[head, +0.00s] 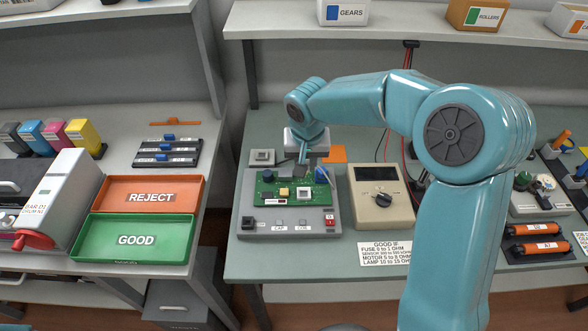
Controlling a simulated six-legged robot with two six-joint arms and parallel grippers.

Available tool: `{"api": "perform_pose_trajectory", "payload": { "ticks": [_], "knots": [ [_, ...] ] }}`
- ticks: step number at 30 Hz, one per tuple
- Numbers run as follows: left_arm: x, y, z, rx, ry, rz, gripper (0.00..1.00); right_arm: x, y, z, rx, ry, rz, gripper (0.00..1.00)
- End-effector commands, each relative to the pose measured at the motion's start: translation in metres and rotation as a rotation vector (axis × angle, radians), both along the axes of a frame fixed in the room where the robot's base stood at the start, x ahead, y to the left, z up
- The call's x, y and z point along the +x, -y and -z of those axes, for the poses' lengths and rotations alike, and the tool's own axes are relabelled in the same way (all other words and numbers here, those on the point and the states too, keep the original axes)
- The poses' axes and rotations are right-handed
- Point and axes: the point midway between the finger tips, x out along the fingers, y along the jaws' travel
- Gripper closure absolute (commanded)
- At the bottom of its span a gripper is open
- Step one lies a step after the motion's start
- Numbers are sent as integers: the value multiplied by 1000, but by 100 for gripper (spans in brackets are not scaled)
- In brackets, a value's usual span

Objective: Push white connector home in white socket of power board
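The green power board (290,187) lies on a grey fixture (257,226) on the right-hand table. Small parts stand on it: a yellow block (284,192), a white block (303,191) that may be the socket, and blue cylinders near its left and right ends. My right gripper (303,160) points down over the board's back edge, right of its middle. Its fingertips are small and partly hidden, so its opening and any grip do not show. The white connector cannot be told apart; something pale shows by the right blue cylinder (320,176). My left gripper is out of view.
A beige meter (382,198) stands close right of the fixture, with red leads behind it. A grey part (262,157) and an orange pad (334,153) lie behind. Orange REJECT (113,208) and green GOOD (92,257) trays sit on the left table.

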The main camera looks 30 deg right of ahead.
Motion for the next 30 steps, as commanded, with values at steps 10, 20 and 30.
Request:
{"api": "perform_pose_trajectory", "payload": {
  "ticks": [10,20,30],
  "knots": [
    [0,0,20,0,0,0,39,-2,2,31,-1,-3,0,100],
    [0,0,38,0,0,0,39,0,1,61,0,-1,0,100],
    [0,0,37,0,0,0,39,1,0,63,0,-1,0,100]
  ]
}}
